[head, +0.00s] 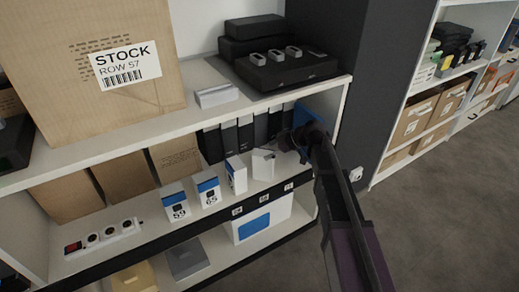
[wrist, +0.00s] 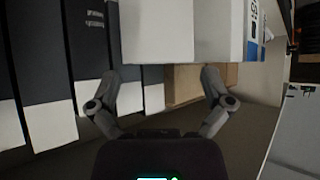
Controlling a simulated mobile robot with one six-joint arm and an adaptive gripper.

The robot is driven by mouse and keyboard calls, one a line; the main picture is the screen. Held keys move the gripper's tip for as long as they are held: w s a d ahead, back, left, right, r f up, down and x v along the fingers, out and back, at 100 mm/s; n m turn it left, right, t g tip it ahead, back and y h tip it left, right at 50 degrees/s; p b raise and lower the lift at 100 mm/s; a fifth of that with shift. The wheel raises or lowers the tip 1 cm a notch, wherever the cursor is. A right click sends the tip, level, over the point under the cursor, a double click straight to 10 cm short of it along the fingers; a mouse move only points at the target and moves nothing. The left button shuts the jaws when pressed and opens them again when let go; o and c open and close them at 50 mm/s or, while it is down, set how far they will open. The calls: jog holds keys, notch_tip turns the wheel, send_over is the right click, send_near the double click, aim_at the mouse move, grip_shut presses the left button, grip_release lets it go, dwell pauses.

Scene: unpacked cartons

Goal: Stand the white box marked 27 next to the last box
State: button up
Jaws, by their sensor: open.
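A plain white box (head: 263,163) stands at the right end of a row of boxes on the middle shelf; no number is readable on it. To its left are a white-and-blue box (head: 236,174), a box marked 65 (head: 208,188) and a box marked 59 (head: 176,201). My gripper (head: 287,142) is just right of the plain white box. In the wrist view my gripper (wrist: 162,76) is open, with white box faces (wrist: 158,32) ahead between its fingertips. I cannot tell whether the fingers touch them.
Dark binders (head: 229,137) and a blue one (head: 303,116) stand behind the boxes. Brown cartons (head: 122,176) stand behind on the left. A socket strip (head: 103,236) lies at the shelf's left front. The upper shelf (head: 215,117) hangs above the row, and a dark upright panel (head: 372,80) stands right.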

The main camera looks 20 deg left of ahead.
jog(key=p+v, duration=0.4)
jog(key=v, duration=0.4)
dwell(0.6)
jog(key=s+d+f+m+h, duration=0.2)
jog(key=s+d+m, duration=0.3)
jog(key=d, duration=0.5)
jog(key=s+d+f+m+h, duration=0.3)
jog(key=s+d+m+h, duration=0.2)
jog(key=d, duration=0.6)
jog(key=s+d+f+m+t+h, duration=0.1)
jog(key=s+d+f+m+h, duration=0.1)
jog(key=s+d+m, duration=0.5)
jog(key=d+m+h, duration=0.1)
jog(key=d+m, duration=0.1)
jog(key=d, duration=0.2)
jog(key=shift+d, duration=0.2)
